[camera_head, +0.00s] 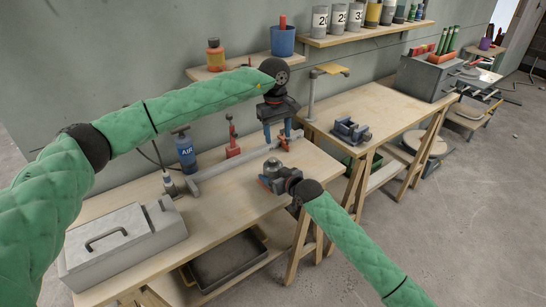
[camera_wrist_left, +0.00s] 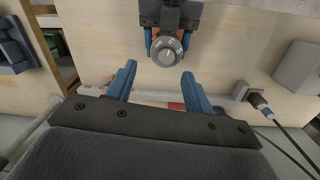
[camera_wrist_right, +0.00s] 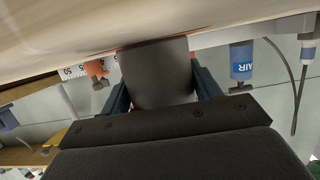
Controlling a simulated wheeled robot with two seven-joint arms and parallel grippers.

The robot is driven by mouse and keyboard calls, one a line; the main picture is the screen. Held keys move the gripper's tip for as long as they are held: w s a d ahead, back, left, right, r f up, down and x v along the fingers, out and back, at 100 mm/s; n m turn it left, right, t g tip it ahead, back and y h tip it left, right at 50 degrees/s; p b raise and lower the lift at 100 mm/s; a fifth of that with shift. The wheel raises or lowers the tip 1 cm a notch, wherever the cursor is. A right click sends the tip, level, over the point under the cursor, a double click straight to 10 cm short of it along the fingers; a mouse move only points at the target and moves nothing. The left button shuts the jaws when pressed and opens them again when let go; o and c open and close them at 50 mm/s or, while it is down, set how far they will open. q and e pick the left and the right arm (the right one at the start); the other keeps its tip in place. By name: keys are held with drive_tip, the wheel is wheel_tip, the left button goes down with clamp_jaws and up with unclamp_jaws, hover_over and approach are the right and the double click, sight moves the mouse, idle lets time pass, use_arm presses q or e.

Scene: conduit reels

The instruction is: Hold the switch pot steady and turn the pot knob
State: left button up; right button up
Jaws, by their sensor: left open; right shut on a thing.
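The switch pot (camera_wrist_right: 157,72) is a dark grey body held between the blue fingers of my right gripper (camera_head: 272,181) over the workbench. The right wrist view shows it clamped between both fingers. The pot knob (camera_wrist_left: 166,50) is a round grey dial with pale marks on its face; it also shows on top of the pot in the head view (camera_head: 272,165). My left gripper (camera_head: 278,139) is open and empty, fingers pointing down, above and behind the knob. In the left wrist view the knob lies beyond the fingertips, roughly between them, untouched.
The wooden workbench (camera_head: 225,222) carries a grey toolbox (camera_head: 122,240), a blue AIR bottle (camera_head: 186,152), a red tool (camera_head: 232,145) and a long pale rail (camera_head: 222,172). A second bench (camera_head: 375,108) with a vise (camera_head: 350,131) stands right. Bare bench top lies left of the pot.

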sight(273, 159)
use_arm(q)
drive_tip(key=f+n, duration=0.3)
drive_tip(key=n, duration=0.8)
drive_tip(key=a+f+n, duration=0.1)
drive_tip(key=f+n, duration=0.2)
drive_tip(key=n, duration=0.8)
drive_tip(key=f+n, duration=0.4)
drive_tip(key=n, duration=0.6)
drive_tip(key=shift+w+a+n+y, duration=0.2)
drive_tip(key=shift+a+n+y, duration=0.05)
drive_tip(key=shift+n+y, duration=0.15)
drive_tip(key=shift+c, duration=0.2)
drive_tip(key=c, duration=0.9)
